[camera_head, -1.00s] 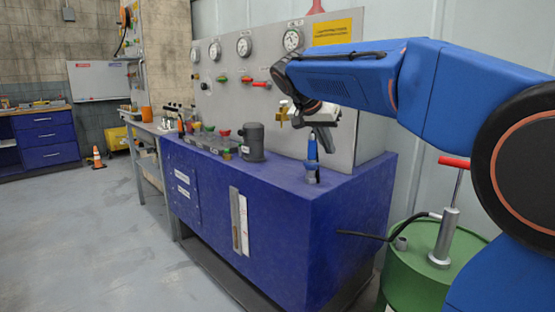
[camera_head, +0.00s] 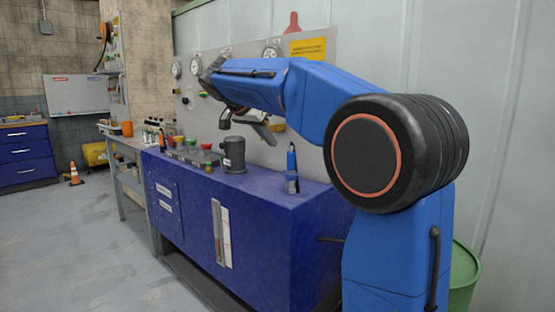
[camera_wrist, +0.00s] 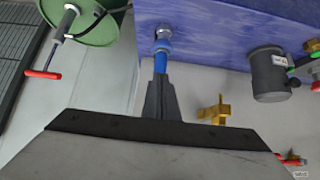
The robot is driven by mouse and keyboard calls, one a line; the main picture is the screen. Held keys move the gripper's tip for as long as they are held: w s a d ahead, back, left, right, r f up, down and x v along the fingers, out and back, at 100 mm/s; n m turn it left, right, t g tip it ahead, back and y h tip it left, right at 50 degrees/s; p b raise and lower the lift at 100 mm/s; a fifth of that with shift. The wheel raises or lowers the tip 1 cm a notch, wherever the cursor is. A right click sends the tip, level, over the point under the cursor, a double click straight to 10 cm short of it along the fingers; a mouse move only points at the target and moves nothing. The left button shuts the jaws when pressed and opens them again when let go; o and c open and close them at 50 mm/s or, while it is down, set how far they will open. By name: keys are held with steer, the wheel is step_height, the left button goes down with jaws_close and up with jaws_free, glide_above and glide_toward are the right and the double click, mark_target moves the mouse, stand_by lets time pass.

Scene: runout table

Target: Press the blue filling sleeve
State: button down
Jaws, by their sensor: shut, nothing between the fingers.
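The blue filling sleeve (camera_head: 291,160) stands upright near the front right corner of the blue bench top (camera_head: 255,188). It has a dark tip and a wider pale blue foot. In the wrist view the sleeve (camera_wrist: 161,58) shows just beyond my fingertips, and the fingers hide its near end. My gripper (camera_head: 267,132) is shut and empty. In the head view it hangs up and to the left of the sleeve, with a visible gap. In the wrist view its dark closed fingers (camera_wrist: 160,88) point along the line of the sleeve.
A dark grey canister (camera_head: 234,155) stands on the bench, left of the sleeve. Behind is a grey panel (camera_head: 318,150) with gauges and valves. A green drum (camera_wrist: 95,28) with a red-handled pump stands beside the bench.

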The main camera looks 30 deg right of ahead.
glide_above(289, 171)
steer(key=s+a, duration=0.1)
steer(key=a, duration=0.2)
step_height(289, 171, down, 7)
steer(key=shift+s+a+r, duration=0.1)
steer(key=shift+s+r, duration=0.05)
step_height(289, 171, down, 3)
steer(key=shift+f, duration=0.6)
steer(key=shift+f, duration=0.1)
